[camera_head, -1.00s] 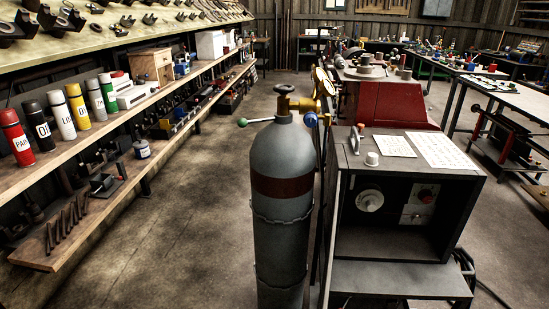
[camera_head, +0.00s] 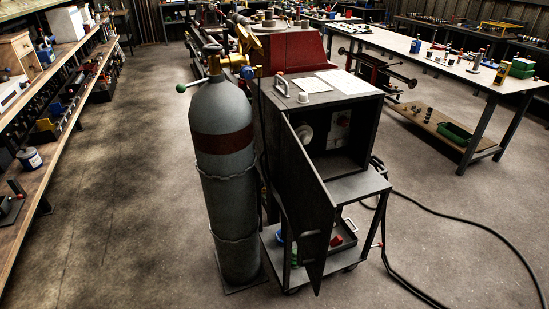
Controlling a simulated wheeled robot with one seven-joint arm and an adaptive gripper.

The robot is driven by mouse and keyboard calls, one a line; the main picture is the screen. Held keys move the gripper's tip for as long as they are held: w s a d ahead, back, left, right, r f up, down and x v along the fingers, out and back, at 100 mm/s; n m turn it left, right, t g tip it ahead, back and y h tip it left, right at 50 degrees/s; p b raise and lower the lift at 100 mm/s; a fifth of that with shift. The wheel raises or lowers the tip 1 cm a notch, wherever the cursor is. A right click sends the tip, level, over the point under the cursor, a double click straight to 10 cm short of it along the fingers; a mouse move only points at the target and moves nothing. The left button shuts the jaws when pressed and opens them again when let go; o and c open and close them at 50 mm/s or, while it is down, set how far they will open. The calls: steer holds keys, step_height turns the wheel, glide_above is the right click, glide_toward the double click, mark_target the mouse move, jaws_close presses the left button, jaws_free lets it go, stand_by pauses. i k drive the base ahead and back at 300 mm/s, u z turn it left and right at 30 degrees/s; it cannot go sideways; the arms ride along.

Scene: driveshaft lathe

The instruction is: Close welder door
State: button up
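The welder (camera_head: 372,112) is a dark box on a wheeled cart, right of the picture's middle. Its door (camera_head: 302,205) is a dark flat panel, hinged at the left front side. The door stands open and swings out toward me, in front of the left part of the welder's opening. To its right I see into the dark inside, with a pale dial (camera_head: 305,135) and a small control panel (camera_head: 341,124). The door hides part of the cart below. My gripper is not in view.
A grey gas cylinder (camera_head: 222,165) with a red band stands close left of the welder. Black cables (camera_head: 470,226) lie on the floor at right. Shelves (camera_head: 62,140) line the left; a workbench (camera_head: 430,66) stands at right. Floor is clear between cylinder and shelves.

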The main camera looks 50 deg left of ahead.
mark_target(310, 208)
steer(key=u, duration=1.25)
steer(key=i, duration=1)
steer(key=z, duration=0.2)
steer(key=k, duration=1)
steer(key=u, duration=0.05)
